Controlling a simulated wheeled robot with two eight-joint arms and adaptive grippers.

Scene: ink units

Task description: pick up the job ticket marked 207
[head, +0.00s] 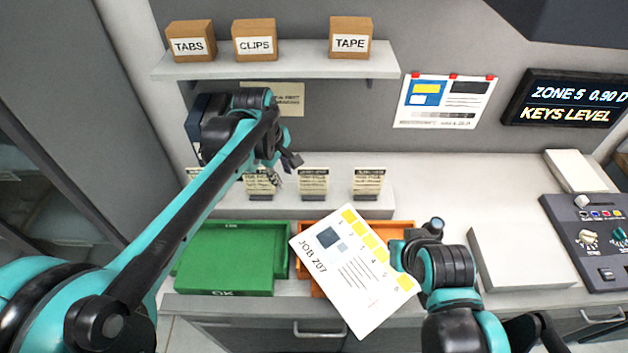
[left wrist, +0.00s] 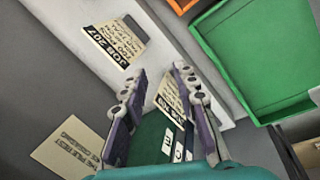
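The job ticket marked 207 (left wrist: 116,46) is a cream card with a black heading strip, standing on a pale ledge in the left wrist view. A second ticket (left wrist: 170,98), its heading partly hidden, shows between the fingers of my left gripper (left wrist: 159,72). Those fingers are apart, with nothing visibly held. In the head view my left gripper (head: 288,162) is over the ledge by the left tickets (head: 263,181); more tickets stand at the middle (head: 313,181) and right (head: 368,181), headings too small to read. My right gripper (head: 403,250) grips the edge of a white JOB 207 sheet (head: 345,270).
A green tray (head: 225,285) and an orange tray (head: 300,235) lie below the ledge, the orange one mostly behind the sheet. A shelf (head: 290,68) with boxes hangs above. A white stack (head: 520,258) and control panel (head: 590,240) stand right. A wall notice (left wrist: 70,148) is near the left fingers.

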